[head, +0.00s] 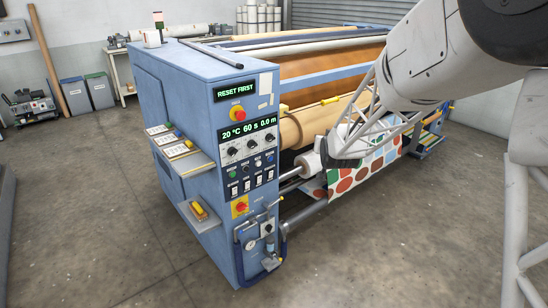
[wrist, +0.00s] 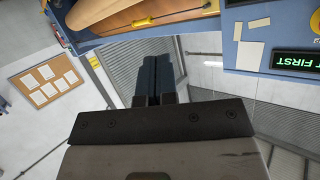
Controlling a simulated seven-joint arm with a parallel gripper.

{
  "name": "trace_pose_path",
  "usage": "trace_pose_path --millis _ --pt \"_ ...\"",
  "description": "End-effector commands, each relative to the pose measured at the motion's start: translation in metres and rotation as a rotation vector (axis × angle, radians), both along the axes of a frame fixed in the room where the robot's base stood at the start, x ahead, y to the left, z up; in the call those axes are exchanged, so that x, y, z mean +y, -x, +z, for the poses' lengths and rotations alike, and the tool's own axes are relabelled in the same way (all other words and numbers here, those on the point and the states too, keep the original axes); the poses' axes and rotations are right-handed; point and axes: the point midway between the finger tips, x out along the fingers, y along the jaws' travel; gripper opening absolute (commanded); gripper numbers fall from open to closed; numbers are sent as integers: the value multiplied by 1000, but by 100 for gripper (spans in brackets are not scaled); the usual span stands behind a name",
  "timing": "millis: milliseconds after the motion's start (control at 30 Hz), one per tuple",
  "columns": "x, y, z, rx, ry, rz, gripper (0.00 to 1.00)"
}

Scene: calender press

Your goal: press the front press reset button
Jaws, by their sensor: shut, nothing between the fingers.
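The blue press (head: 155,85) has a front control panel, and its green-lit display (head: 236,88) reads "RESET FIRST". Below are a red mushroom button (head: 238,111) on yellow, a second display (head: 250,130) with 20 °C, 60 s and 0.0 m, black knobs, and a row of small round buttons (head: 245,168). Their labels are too small to read, so I cannot tell which is the reset button. In the wrist view my gripper (wrist: 158,80) has its dark fingers together, empty and touching nothing visible. The display (wrist: 297,62) shows upside down at that view's right edge.
My arm crosses the right of the head view, in front of the rollers and the spotted cloth (head: 352,175). Shelves (head: 182,150) jut from the press's left side. A red-and-yellow switch (head: 241,206) and a gauge (head: 251,244) sit low on the front. The floor before the press is clear.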

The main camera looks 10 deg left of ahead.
Motion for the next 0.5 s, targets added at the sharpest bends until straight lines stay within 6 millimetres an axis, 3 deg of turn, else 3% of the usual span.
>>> trace_pose_path --millis 500 --pt "43 -80 -61 -238 -65 37 0"
